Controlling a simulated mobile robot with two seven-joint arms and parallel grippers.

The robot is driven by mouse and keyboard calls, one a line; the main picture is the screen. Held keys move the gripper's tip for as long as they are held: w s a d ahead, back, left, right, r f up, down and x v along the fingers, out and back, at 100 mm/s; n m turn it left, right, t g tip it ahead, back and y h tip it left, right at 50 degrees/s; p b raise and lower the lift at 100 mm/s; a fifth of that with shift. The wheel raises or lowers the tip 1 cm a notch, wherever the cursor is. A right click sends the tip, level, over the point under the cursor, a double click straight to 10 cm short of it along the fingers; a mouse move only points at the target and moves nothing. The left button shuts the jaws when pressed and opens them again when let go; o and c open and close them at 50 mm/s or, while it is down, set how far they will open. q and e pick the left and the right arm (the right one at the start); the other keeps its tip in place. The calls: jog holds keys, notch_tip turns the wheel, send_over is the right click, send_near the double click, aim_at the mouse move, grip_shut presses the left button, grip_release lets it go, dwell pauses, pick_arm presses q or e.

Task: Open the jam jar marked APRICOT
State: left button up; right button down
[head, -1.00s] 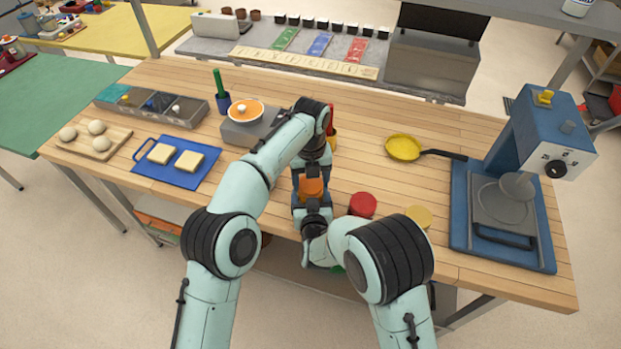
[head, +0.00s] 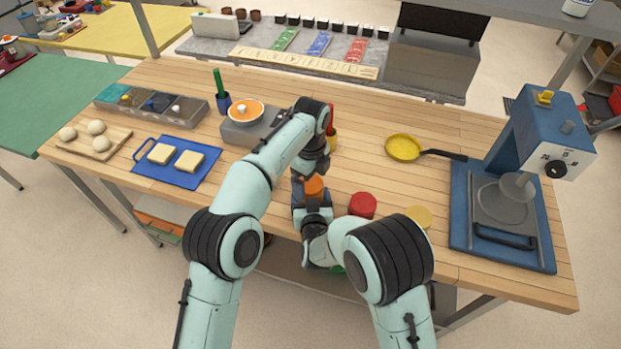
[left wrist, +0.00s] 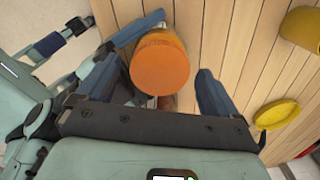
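A jar with an orange lid (head: 314,187) is near the front edge of the wooden counter; no label is readable. The orange lid (left wrist: 160,66) faces my left wrist camera and appears seated on the jar. My left gripper (head: 318,172) is just beyond and above the jar in the head view. In the left wrist view its two blue fingers (left wrist: 160,85) are spread, with a gap beside the lid. My right gripper (head: 308,197) is at the jar's near side, with a blue finger against the jar in the left wrist view; it appears closed around the body.
A red-lidded jar (head: 362,205) and a yellow-lidded jar (head: 419,216) stand to the right. A yellow-filled pan (head: 403,148) and a blue press (head: 540,140) are farther right. A scale with an orange-rimmed bowl (head: 246,112) is at back left.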

pick_arm(q)
jog(key=shift+r, duration=2.3)
jog(key=shift+c, duration=0.3)
jog(key=shift+w+r+m, duration=0.15)
jog(key=shift+r+m, duration=0.6)
jog(key=shift+m, duration=0.45)
jog(key=r+m, duration=0.1)
jog(key=m, duration=0.2)
jog(key=shift+r, duration=0.4)
jog(key=shift+f, duration=3.95)
jog(key=c, duration=1.1)
jog(key=n, duration=0.3)
